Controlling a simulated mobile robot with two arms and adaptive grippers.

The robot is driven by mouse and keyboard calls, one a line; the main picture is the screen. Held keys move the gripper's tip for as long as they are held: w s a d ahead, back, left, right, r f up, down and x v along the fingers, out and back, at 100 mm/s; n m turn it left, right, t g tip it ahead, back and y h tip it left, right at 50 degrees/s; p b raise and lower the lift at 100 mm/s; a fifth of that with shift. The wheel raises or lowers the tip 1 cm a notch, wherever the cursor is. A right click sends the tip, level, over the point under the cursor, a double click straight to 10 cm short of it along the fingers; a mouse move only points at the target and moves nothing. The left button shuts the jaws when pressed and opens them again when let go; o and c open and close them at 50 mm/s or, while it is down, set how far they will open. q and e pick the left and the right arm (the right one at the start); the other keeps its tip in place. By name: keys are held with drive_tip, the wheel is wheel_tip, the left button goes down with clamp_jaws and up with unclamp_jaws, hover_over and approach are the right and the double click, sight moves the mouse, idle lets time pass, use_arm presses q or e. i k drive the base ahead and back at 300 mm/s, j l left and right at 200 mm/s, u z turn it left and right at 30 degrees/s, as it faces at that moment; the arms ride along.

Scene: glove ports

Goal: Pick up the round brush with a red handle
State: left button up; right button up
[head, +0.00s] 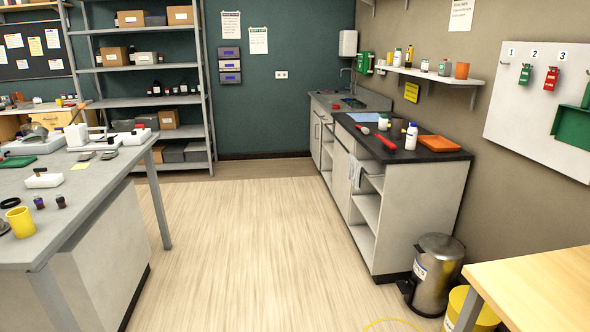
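A thing with a long red handle (386,142) lies on the dark top of the counter (430,155) at the right. It looks like the round brush; a small pale, reddish end at its far left may be its head, but it is too small to tell. A white bottle (411,137) stands close to its right, and a small bottle with a yellow cap stands behind it. Neither of my grippers shows in the head view.
An orange tray (439,143) lies right of the bottle. A metal pedal bin (437,273) and a yellow bucket (470,308) stand before the counter. A wooden table (540,285) is at the lower right, a grey workbench (85,200) at the left. The floor (255,240) between is clear.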

sight(364, 130)
drive_tip(key=i+z, duration=0.1)
drive_tip(key=i, duration=0.45)
drive_tip(key=i+j+z, duration=0.15)
drive_tip(key=i, duration=0.4)
drive_tip(key=i+j+z, duration=0.1)
drive_tip(key=i, duration=0.4)
drive_tip(key=i+j+z, duration=0.1)
drive_tip(key=i, duration=0.45)
drive_tip(key=i+j+z, duration=0.45)
drive_tip(key=z, duration=0.15)
drive_tip(key=i+j+z, duration=0.55)
drive_tip(key=z, duration=0.25)
drive_tip(key=i+j+z, duration=0.1)
drive_tip(key=j, duration=0.3)
drive_tip(key=i+j, duration=0.2)
drive_tip(key=j, duration=0.25)
drive_tip(key=i+j+z, duration=0.15)
drive_tip(key=j, duration=0.25)
drive_tip(key=i+j+z, duration=0.1)
drive_tip(key=j, duration=0.35)
drive_tip(key=i+j, duration=0.1)
drive_tip(key=j, duration=0.35)
drive_tip(key=i+j+z, duration=0.15)
drive_tip(key=j, duration=0.3)
drive_tip(key=k, duration=0.05)
